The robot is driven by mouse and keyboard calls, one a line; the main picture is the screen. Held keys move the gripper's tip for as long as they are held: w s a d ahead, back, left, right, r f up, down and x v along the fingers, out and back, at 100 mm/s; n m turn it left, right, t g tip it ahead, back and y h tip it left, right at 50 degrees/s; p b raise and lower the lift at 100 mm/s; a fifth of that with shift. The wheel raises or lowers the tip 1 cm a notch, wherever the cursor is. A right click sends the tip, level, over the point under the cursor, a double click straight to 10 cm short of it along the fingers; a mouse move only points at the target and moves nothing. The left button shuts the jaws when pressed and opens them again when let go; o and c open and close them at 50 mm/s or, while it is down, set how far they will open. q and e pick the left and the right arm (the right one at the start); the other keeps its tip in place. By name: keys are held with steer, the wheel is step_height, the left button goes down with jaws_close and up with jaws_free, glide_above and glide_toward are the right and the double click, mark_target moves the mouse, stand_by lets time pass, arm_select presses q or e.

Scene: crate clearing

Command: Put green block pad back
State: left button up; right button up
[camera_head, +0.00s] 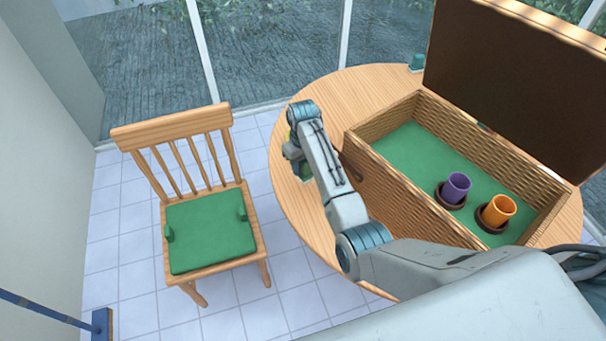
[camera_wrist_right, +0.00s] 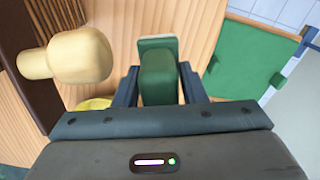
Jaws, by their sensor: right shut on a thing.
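My right gripper (camera_head: 303,165) is over the left edge of the round table, beyond the wicker crate's left side. In the right wrist view the right gripper (camera_wrist_right: 158,88) is shut on a green block (camera_wrist_right: 158,75), which sits between its fingers. A paler green part shows at the block's far end. In the head view only a bit of green (camera_head: 306,173) shows beside the gripper; my arm hides the rest. My left gripper is not in view.
The open wicker crate (camera_head: 400,190) has a green lining. A purple cup (camera_head: 457,187) and an orange cup (camera_head: 497,210) stand in it on dark saucers. A wooden chair with a green cushion (camera_head: 208,232) stands left. A cream knobbed thing (camera_wrist_right: 75,58) is near the gripper.

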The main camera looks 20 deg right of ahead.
mark_target(303, 176)
steer(key=shift+f, duration=0.9)
step_height(303, 176, down, 3)
steer(key=shift+f+p, duration=0.2)
steer(key=shift+p, duration=0.6)
steer(key=shift+f, duration=0.15)
steer(key=shift+f, duration=0.2)
steer(key=o, duration=1.1)
